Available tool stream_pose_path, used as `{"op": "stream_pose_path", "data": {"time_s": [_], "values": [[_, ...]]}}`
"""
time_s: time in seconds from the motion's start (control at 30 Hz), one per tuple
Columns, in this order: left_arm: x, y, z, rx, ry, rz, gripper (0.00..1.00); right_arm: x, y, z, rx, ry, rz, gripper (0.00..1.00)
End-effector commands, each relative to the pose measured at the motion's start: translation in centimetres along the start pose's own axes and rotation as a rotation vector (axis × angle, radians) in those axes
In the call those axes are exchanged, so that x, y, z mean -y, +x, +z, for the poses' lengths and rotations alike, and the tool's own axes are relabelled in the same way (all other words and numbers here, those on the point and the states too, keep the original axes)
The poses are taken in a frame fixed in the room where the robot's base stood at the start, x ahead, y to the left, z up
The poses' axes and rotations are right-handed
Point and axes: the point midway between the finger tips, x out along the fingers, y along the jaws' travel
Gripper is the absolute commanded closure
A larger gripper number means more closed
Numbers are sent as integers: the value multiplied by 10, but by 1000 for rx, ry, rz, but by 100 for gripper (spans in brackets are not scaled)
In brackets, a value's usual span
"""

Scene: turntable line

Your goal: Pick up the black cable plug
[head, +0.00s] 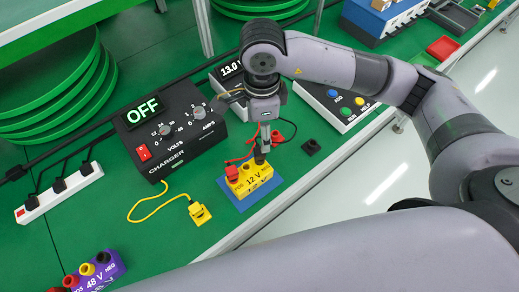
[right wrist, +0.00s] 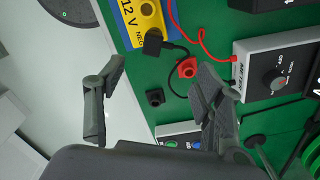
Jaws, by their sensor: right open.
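A black cable plug (head: 259,158) sits at the NEG end of the yellow 12 V battery (head: 246,184). In the right wrist view the black plug (right wrist: 153,42) lies at the battery's (right wrist: 146,18) edge, with a black cable curving away from it. My right gripper (head: 264,142) is above the NEG end in the head view and partly covers the plug. In the right wrist view its fingers (right wrist: 156,82) are apart with nothing between them that they touch. A red plug (head: 232,173) is at the POS end. My left gripper is not in view.
A small black block (head: 311,147) and a red piece (right wrist: 188,68) lie close by on the green table. The charger (head: 172,130) reading OFF, a meter (head: 230,72) and a button box (head: 340,103) stand around. A yellow plug (head: 199,213) lies left of the battery.

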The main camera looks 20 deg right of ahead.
Motion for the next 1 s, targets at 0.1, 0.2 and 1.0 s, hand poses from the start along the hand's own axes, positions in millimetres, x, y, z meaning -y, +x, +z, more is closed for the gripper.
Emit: {"op": "stream_pose_path", "data": {"time_s": [0.1,0.2,1.0], "values": [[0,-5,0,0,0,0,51,-1,18,0,-1,1,3,38],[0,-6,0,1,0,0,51,0,27,0,0,0,1,38],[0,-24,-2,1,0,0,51,0,82,6,2,-1,0,41]]}}
